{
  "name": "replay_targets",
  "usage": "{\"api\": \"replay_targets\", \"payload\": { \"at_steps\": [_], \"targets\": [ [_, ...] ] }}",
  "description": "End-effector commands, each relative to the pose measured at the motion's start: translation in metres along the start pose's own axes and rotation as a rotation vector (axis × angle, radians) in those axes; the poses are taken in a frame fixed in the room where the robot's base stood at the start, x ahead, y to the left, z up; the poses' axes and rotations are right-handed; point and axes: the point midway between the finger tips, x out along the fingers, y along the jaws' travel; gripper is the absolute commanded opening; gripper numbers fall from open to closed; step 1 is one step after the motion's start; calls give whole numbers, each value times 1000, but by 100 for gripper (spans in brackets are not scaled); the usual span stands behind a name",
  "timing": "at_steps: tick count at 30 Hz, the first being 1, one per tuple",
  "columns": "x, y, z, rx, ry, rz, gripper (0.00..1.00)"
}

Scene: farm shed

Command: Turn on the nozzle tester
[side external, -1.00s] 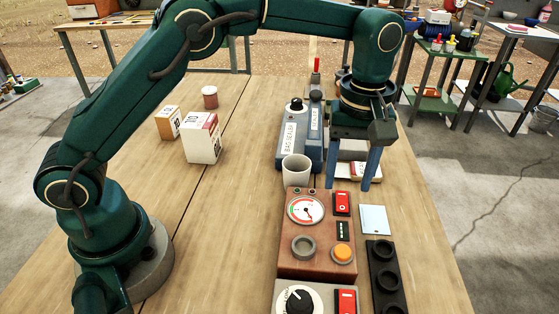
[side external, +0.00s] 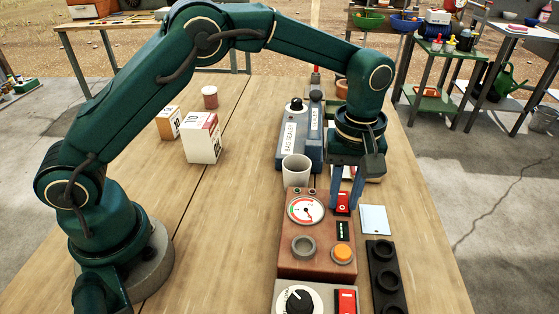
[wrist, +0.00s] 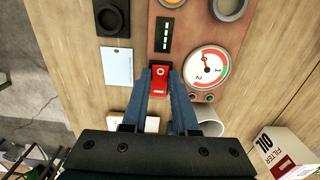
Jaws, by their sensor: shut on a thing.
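A brown box (side external: 316,264) with a round gauge (side external: 305,209) stands on the bench; I take it as the nozzle tester, though no name on it is readable. Its red rocker switch (side external: 343,201) is at the upper right of its panel and also shows in the wrist view (wrist: 160,84). My gripper (side external: 344,204) points down, with one finger on each side of this switch, shut on it. The fingers partly hide the switch. The gauge needle shows in the wrist view (wrist: 208,68).
The box also carries an orange button (side external: 343,252) and a grey ring (side external: 303,246). A white cup (side external: 295,170) stands right behind it, with the bag sealer (side external: 293,145) beyond. Another panel with a black dial (side external: 299,301) is in front. Cartons (side external: 203,142) stand left.

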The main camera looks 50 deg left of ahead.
Motion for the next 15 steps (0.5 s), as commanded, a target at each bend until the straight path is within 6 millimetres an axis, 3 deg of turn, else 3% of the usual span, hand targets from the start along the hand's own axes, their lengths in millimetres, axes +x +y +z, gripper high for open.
{"api": "replay_targets", "payload": {
  "at_steps": [15],
  "targets": [
    [0,0,-12,-7,-333,-1,0]
  ]
}}
